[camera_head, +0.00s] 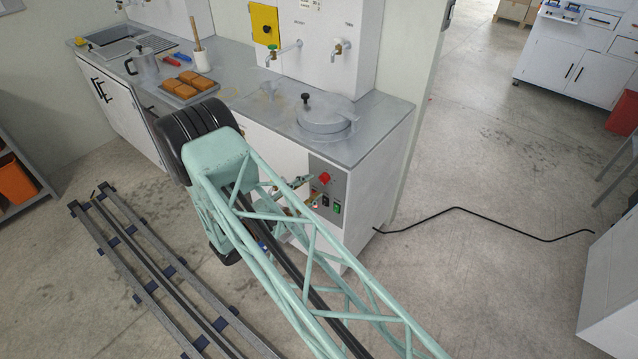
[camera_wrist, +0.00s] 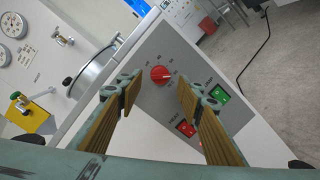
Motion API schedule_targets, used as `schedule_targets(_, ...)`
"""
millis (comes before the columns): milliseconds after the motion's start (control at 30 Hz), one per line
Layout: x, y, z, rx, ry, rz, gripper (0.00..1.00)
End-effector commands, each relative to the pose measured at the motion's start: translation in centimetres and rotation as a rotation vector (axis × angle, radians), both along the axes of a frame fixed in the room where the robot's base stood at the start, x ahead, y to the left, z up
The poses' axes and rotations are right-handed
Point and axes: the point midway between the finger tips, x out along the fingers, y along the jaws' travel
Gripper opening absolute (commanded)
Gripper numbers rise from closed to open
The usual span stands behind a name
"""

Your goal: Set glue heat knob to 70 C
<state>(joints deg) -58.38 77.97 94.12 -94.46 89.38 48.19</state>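A red round knob (camera_wrist: 160,75) with small scale marks around it sits on a grey control panel (camera_wrist: 165,50). The marks are too small to read surely, and so is the knob's setting. The knob also shows in the head view (camera_head: 324,178) on the front of the white cabinet. My gripper (camera_wrist: 160,90) is open, with one finger to each side of the knob in the wrist view. Nothing is between the fingers that I can see, and I cannot tell how far their tips are from the panel. In the head view my arm hides part of the gripper (camera_head: 303,193).
A green switch (camera_wrist: 220,93) and a red switch (camera_wrist: 186,128) sit on the same panel near the fingers. A round lidded pot (camera_head: 325,120) is set in the counter above. A black cable (camera_head: 480,216) lies on the floor at right.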

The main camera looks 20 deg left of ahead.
Motion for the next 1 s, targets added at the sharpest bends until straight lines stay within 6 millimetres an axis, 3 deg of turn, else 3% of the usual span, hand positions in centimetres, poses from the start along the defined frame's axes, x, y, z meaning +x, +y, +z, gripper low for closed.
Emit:
schedule_targets(400, 3.5, -1.8, 0.0, 0.0, 0.0, 0.0, 0.34)
schedule_targets(867, 4.0, -2.0, 0.0, 0.0, 0.0, 0.0, 0.34)
schedule_targets(1000, 4.0, -2.0, 0.0, 0.0, 0.0, 0.0, 0.23)
